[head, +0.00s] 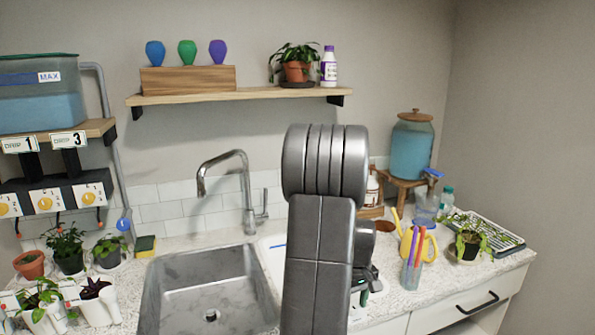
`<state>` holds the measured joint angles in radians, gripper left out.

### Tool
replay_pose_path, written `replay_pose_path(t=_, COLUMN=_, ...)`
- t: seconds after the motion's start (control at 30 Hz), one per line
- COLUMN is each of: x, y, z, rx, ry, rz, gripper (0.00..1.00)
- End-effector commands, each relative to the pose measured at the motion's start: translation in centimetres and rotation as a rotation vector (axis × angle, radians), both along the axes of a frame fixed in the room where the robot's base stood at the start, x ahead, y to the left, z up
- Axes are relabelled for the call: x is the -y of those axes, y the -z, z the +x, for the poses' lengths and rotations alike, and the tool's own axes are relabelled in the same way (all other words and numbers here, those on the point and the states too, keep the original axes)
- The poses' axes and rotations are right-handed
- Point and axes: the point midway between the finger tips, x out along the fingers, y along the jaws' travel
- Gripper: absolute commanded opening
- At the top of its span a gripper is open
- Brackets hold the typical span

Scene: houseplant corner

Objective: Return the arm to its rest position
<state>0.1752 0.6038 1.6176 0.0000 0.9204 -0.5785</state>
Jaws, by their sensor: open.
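My grey arm (320,230) rises from the bottom middle of the head view, with its rounded joint up in front of the wall, below the shelf. My gripper (369,281) shows only in part as dark pieces at the right side of the arm, low over the counter. The arm link hides much of it. It is open, and I see nothing held in it. A small green thing (364,298) shows just below it; I cannot tell what it is.
The steel sink (212,285) and tap (245,190) are left of the arm. A cup of coloured tubes (412,265), a yellow watering can (428,243) and a potted plant (469,243) stand close on the right. The wall shelf (235,95) is above. Several potted plants crowd the left.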

Motion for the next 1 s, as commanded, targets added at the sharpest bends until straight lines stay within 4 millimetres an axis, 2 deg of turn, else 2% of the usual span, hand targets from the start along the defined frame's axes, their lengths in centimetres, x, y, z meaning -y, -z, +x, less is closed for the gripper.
replay_pose_path(t=0.7, x=-0.01, y=-0.07, z=-0.01, rx=-0.001, ry=0.592, rz=-0.001, gripper=0.49)
replay_pose_path(t=1.0, x=0.01, y=-0.04, z=0.01, rx=0.000, ry=0.783, rz=0.000, gripper=0.49)
